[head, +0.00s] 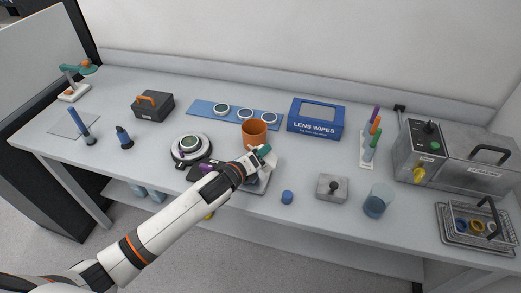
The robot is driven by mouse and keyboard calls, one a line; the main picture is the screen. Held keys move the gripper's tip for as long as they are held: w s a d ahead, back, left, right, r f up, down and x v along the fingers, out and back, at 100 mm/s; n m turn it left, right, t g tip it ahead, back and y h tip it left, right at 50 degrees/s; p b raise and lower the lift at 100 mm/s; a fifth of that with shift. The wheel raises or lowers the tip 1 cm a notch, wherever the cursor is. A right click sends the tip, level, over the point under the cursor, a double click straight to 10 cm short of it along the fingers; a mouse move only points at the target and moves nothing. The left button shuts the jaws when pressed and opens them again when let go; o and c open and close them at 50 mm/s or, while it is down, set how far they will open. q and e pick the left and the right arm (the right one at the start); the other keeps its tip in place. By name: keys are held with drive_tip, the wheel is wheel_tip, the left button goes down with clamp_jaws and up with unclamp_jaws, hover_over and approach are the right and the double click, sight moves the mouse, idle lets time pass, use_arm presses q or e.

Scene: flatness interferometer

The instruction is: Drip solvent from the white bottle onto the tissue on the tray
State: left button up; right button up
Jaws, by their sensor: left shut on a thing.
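My left gripper (262,157) reaches in from the lower left over the middle of the bench and is shut on a small white thing with a teal part, which looks like the white bottle (271,162). The arm hides much of it, and its exact tilt is hard to tell. Below it, the grey tray (258,190) lies near the bench's front edge, largely covered by my arm and gripper. I cannot make out the tissue on it clearly. My right gripper is not in view.
An orange cup (254,132) stands just behind the gripper. A round white-rimmed stand (186,150) is left of it, and a blue cap-like piece (287,197) is to the right.

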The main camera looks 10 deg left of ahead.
use_arm(q)
drive_tip(key=r+m+y+p, duration=0.1)
drive_tip(key=a+r+m+p, duration=0.1)
drive_tip(key=r, duration=0.1)
drive_tip(key=r+m+y+p, duration=0.1)
drive_tip(key=m, duration=0.1)
drive_tip(key=shift+a+r+y+p, duration=0.2)
drive_tip(key=shift+a+y+p, duration=0.1)
drive_tip(key=shift+a+p, duration=0.05)
drive_tip(key=shift+a+r+m+g+y, duration=0.3)
drive_tip(key=shift+a+r+m+y, duration=0.25)
drive_tip(key=shift+r+m+y, duration=0.5)
drive_tip(key=shift+f, duration=0.3)
